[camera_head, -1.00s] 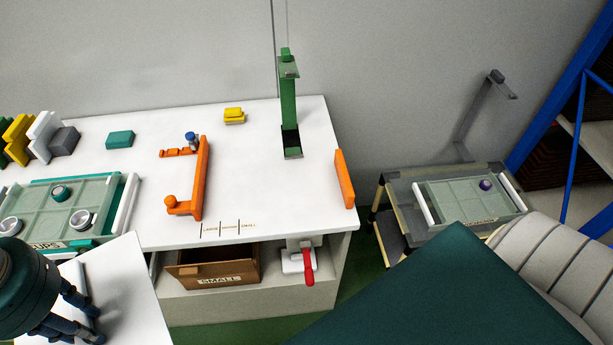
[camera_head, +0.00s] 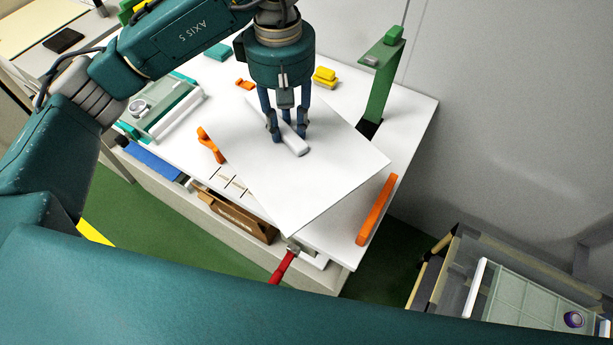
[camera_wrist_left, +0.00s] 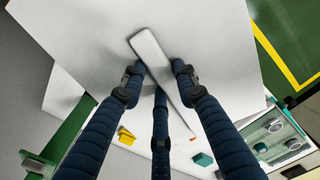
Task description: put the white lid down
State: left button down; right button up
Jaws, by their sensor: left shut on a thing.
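The white lid (camera_head: 340,175) is a large flat square sheet with a raised white bar handle (camera_head: 297,146) in its middle. My left gripper (camera_head: 288,137) is over the lid, its dark blue fingers shut around the handle. The left wrist view also shows the lid (camera_wrist_left: 85,35) and its handle (camera_wrist_left: 152,53) between the fingers. The lid is over the white table (camera_head: 410,125), turned at an angle, with its near corner towards the table's front edge. I cannot tell the gap beneath it. My right gripper is out of view.
A green stand (camera_head: 379,85) rises behind the lid. An orange bar (camera_head: 376,210) lies along the table's right edge. A teal-edged tray (camera_head: 165,110) is on the left; a cardboard box (camera_head: 238,218) is below the table front.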

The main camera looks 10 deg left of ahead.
aim_at(308, 127)
pick_arm(q)
jog(key=w+d+n, duration=0.2)
jog(key=d+n, duration=0.1)
jog(key=shift+w+d+r, duration=0.2)
jog(key=shift+w+d, duration=0.1)
jog(key=shift+w, duration=0.05)
jog(key=shift+d+n, duration=0.15)
jog(key=shift+n, duration=0.35)
jog(key=f, duration=0.5)
jog(key=shift+s+a+f, duration=0.15)
jog(key=shift+s+a, duration=0.05)
notch_tip(308, 127, down, 9)
jog(key=shift+w+f+p, duration=0.1)
jog(key=shift+w+p, duration=0.05)
jog(key=shift+p, duration=0.5)
notch_tip(308, 127, down, 5)
jog(key=shift+d+r+p, duration=0.1)
jog(key=shift+p, duration=0.4)
jog(key=shift+f, duration=0.2)
jog(key=shift+f+b, duration=0.2)
jog(key=shift+b, duration=0.1)
jog(key=c, duration=1.3)
grip_release()
jog(key=shift+c, duration=0.2)
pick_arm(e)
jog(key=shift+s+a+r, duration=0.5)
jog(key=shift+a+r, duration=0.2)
pick_arm(q)
jog(key=shift+r, duration=0.1)
